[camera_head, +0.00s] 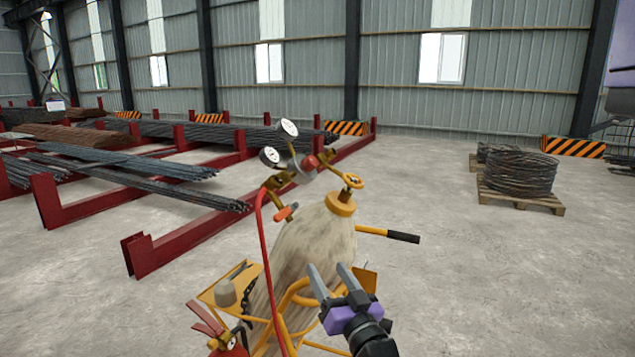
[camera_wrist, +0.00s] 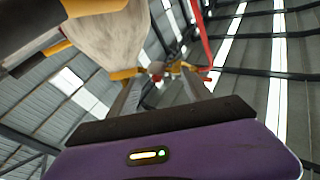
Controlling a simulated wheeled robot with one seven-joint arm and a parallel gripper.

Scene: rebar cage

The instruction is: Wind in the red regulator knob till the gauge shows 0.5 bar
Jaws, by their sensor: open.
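The red regulator knob (camera_head: 310,163) sits on the brass regulator at the top of a dirty pale gas cylinder (camera_head: 315,240). Two round white gauges, one upper (camera_head: 289,128) and one lower left (camera_head: 270,156), stand on the regulator; their needles are too small to read. My gripper (camera_head: 330,282) is open and empty, in front of the cylinder's lower body and well below the knob. In the wrist view my gripper (camera_wrist: 162,92) points up along the cylinder, and the red knob (camera_wrist: 156,68) shows small and far off between the fingers.
A red hose (camera_head: 262,235) hangs from the regulator past the cylinder's left. A yellow trolley (camera_head: 225,290) holds the cylinder, with a black-gripped handle (camera_head: 402,237) sticking out right. A fire extinguisher (camera_head: 228,343) stands lower left.

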